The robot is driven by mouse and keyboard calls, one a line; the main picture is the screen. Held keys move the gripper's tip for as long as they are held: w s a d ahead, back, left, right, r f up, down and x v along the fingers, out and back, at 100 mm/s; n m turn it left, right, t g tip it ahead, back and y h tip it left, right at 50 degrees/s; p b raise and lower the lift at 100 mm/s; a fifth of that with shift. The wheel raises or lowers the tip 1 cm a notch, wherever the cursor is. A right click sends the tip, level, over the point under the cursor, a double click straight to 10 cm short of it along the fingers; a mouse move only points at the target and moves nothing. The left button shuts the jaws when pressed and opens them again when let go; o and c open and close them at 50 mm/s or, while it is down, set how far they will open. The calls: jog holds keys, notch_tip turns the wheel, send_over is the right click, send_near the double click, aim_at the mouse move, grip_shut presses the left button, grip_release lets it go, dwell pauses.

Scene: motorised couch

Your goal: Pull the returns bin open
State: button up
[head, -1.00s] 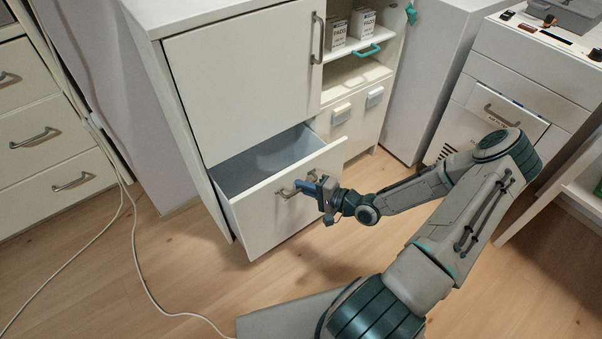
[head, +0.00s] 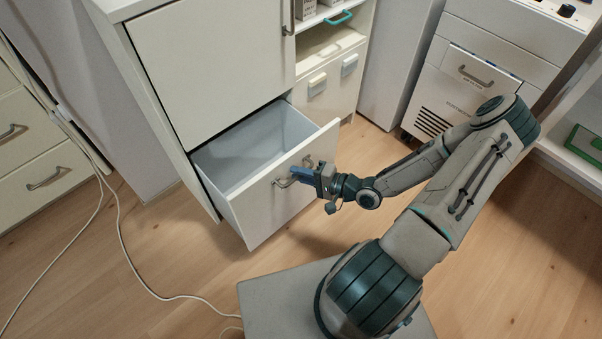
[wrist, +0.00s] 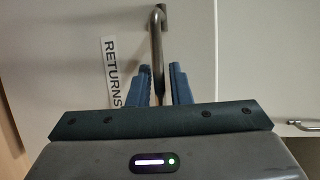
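The returns bin is a white drawer (head: 275,210) low in the white cabinet, pulled well out, with its pale empty-looking inside (head: 250,150) showing. Its front carries a metal bar handle (head: 281,183), and the wrist view shows a "RETURNS" label (wrist: 112,72) beside the handle (wrist: 158,45). My gripper (head: 300,174) is at the handle. The lower end of the bar is partly hidden between the fingers.
A closed cabinet door (head: 215,60) is above the bin. A drawer unit (head: 30,160) stands at the left. A loose white cable (head: 122,235) lies on the floor. Wooden floor before the bin is clear.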

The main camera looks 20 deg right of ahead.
jog(key=p+v, duration=0.3)
jog(key=v, duration=1)
jog(key=shift+s+d, duration=0.25)
jog(key=shift+d, duration=0.05)
